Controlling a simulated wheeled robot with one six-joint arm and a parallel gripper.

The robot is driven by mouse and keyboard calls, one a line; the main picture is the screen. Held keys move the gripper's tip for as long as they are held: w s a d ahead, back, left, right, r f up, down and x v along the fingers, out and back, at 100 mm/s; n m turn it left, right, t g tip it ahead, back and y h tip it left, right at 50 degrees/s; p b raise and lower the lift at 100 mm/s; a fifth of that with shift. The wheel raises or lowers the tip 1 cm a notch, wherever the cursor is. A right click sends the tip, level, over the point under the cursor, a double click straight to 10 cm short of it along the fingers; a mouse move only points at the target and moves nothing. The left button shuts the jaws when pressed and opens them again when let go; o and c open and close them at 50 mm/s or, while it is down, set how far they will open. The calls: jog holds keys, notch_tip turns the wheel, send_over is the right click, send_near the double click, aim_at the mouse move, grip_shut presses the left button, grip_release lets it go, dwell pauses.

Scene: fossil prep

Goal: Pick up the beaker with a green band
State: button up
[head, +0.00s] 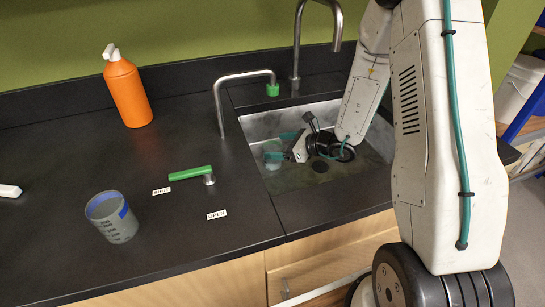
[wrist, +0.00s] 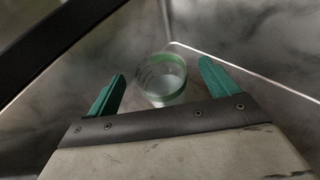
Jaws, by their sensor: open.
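The beaker with a green band (wrist: 163,80) stands in the sink, near its corner, in the wrist view. It is clear with a green band around its upper part. In the head view the beaker (head: 272,155) shows at the left end of the sink, partly hidden by my gripper. My gripper (wrist: 160,90) is open, with one teal finger to the left of the beaker and one to the right. In the head view my gripper (head: 278,156) is down inside the sink by the beaker. I cannot tell whether the fingers touch it.
The sink (head: 335,180) has walls close around my gripper. On the dark counter (head: 100,270) stand a blue-banded beaker (head: 111,218), an orange bottle (head: 127,92) and a green-handled lever (head: 190,173) between SHUT and OPEN labels. A green-tipped spout (head: 245,78) and a tall faucet (head: 297,40) rise nearby.

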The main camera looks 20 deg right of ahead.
aim_at(264, 146)
jog(key=shift+x, duration=1.5)
jog(key=c, duration=1.2)
jog(key=shift+o, duration=0.2)
